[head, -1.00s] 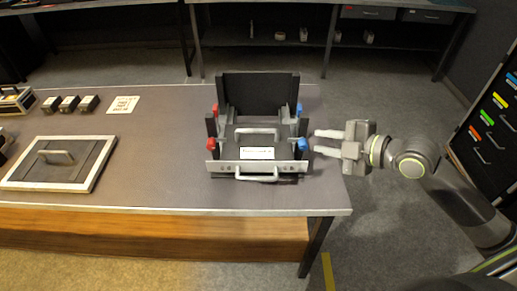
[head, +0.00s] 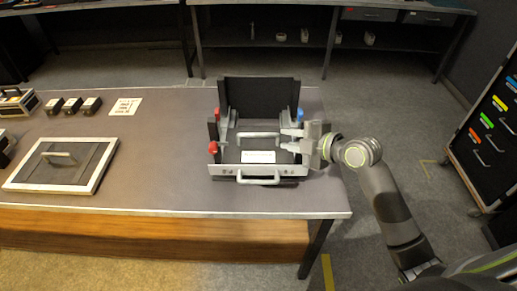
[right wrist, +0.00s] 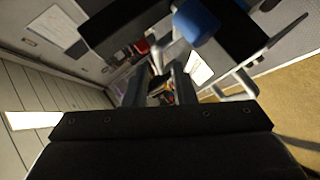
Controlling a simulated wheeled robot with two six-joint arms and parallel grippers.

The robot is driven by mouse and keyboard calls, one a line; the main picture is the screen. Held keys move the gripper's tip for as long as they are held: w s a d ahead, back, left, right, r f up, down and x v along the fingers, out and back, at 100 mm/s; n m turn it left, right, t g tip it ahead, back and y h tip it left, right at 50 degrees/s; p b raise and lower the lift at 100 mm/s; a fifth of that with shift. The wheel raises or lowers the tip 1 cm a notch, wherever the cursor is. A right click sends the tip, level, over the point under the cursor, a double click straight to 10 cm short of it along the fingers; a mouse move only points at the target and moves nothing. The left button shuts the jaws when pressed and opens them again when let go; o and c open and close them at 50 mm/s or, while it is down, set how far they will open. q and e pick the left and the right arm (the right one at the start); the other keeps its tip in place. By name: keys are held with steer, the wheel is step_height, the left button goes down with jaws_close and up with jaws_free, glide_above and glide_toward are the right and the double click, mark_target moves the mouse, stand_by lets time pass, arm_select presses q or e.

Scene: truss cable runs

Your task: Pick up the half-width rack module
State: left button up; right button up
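A dark unit with a pale top handle (head: 258,135), a white label (head: 258,157) and a front bar handle (head: 258,178) sits in a black cradle (head: 259,97) on the table; I take it for the half-width rack module. Red knobs (head: 213,148) stand on its left and a blue knob (head: 300,114) on its right. My right gripper (head: 284,139) is over the unit's right side, its fingers apart near the top handle's right end. I see no grip on the handle. The wrist view shows the blue knob (right wrist: 197,22) close by. My left gripper is out of view.
A framed panel with a handle (head: 62,165) lies at the table's left. Several small dark blocks (head: 72,105) and a white card (head: 126,106) are behind it. A drawer cabinet (head: 490,135) stands right. The table between panel and cradle is clear.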

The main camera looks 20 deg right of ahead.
mark_target(273, 135)
steer(key=shift+x, duration=0.95)
steer(key=p+x, duration=0.2)
steer(key=x, duration=0.2)
steer(key=shift+w+a, duration=0.15)
steer(key=shift+w, duration=0.15)
steer(key=shift+w+a+f, duration=0.15)
steer(key=shift+w, duration=0.1)
jaws_close()
stand_by(0.5)
